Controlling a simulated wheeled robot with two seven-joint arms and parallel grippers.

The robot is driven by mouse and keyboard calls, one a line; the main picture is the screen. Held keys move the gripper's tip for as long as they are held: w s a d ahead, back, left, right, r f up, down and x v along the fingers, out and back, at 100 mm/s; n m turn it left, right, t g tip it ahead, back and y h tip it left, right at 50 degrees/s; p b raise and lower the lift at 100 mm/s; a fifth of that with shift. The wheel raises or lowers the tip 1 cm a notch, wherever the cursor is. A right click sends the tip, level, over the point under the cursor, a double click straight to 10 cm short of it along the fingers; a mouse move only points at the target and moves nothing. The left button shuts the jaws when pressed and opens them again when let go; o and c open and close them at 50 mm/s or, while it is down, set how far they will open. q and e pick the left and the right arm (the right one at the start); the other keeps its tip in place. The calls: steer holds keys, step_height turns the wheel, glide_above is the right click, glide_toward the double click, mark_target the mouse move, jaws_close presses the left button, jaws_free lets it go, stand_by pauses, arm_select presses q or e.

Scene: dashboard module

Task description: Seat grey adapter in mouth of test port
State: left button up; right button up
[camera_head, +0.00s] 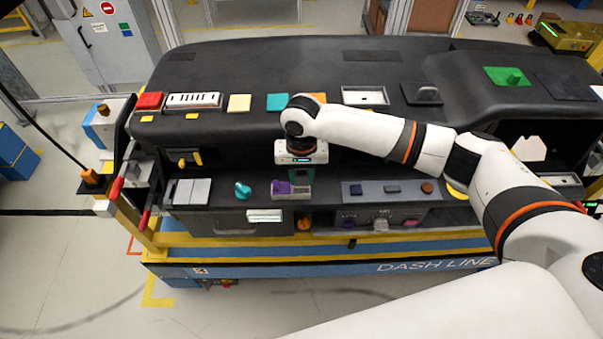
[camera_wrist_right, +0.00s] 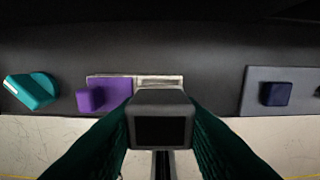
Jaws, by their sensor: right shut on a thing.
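My right gripper (camera_head: 302,175) reaches down over the front shelf of the dashboard, above the tray with the purple block. In the right wrist view its dark green fingers (camera_wrist_right: 160,125) are shut on a grey box-shaped adapter (camera_wrist_right: 160,103) with a dark front face. A purple block (camera_wrist_right: 108,94) sits on the left part of a small plate, and a pale metal slot (camera_wrist_right: 160,81) lies right of it, partly hidden behind the adapter. I cannot tell for certain which part is the test port, or whether the adapter touches anything. My left gripper is not in view.
A teal knob (camera_head: 242,190) stands left of the purple block (camera_head: 281,187). A grey panel with a dark blue square button (camera_wrist_right: 276,93) lies to the right. Below the shelf are a white-labelled drawer (camera_head: 264,215) and an orange knob (camera_head: 304,224). Bare dark shelf separates these parts.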

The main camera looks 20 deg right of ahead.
mark_target(302, 188)
stand_by(0.4)
steer(key=shift+f, duration=1.4)
steer(key=o, duration=0.9)
steer(key=shift+f, duration=0.1)
steer(key=shift+o, duration=1.2)
steer(key=shift+s+d, duration=0.1)
steer(key=shift+d, duration=0.1)
steer(key=shift+a, duration=0.2)
